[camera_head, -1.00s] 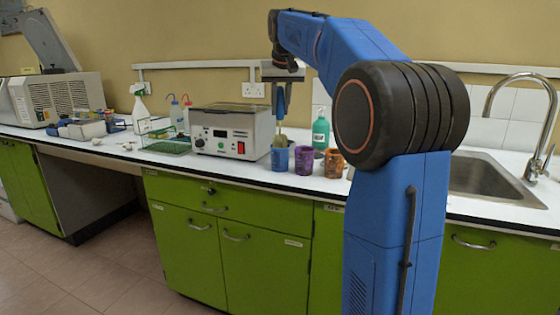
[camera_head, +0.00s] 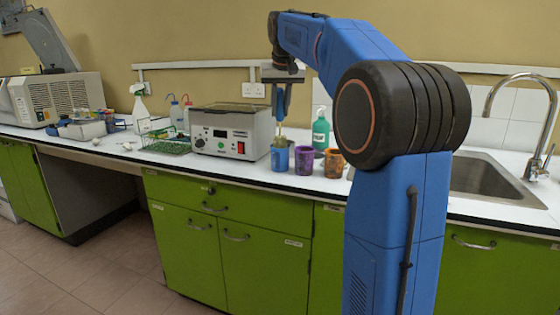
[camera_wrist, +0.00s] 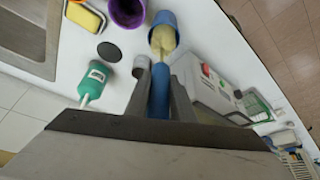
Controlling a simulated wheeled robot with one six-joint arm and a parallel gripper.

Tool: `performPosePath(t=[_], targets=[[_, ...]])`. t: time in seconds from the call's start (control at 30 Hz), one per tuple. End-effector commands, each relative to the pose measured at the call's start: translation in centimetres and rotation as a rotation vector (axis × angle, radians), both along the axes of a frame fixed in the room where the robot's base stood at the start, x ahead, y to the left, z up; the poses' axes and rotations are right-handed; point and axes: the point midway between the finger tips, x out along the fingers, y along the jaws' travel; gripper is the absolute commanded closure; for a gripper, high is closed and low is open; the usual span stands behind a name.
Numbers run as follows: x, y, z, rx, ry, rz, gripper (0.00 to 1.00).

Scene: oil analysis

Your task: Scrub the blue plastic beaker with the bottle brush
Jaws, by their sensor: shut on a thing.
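The blue plastic beaker (camera_head: 280,163) stands upright near the counter's front edge, left of a purple beaker (camera_head: 305,160). In the wrist view the blue beaker (camera_wrist: 167,17) is at the top centre. My gripper (camera_head: 280,116) is above it, pointing down and shut on the blue handle of the bottle brush (camera_wrist: 159,95). The brush's pale yellow bristles (camera_wrist: 163,40) are at the beaker's mouth, with the upper part showing above the rim. The bristles' lower end is hidden by the beaker wall in the head view, so their depth is unclear.
An orange-brown stained beaker (camera_head: 333,163) stands right of the purple one. A green bottle (camera_head: 321,132) is behind them. A grey-white instrument box (camera_head: 222,132) stands close on the left. The sink (camera_head: 485,180) is at the right, behind my arm. A yellow sponge (camera_wrist: 86,17) lies near the sink.

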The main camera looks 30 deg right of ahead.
Motion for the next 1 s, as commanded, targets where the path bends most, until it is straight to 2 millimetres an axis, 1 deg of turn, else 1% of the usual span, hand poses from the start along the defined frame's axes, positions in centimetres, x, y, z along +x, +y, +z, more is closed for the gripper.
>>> performPosePath(t=[1.0], targets=[[0.1, 0.0, 8.2, -0.001, -0.002, 0.0, 1.0]])
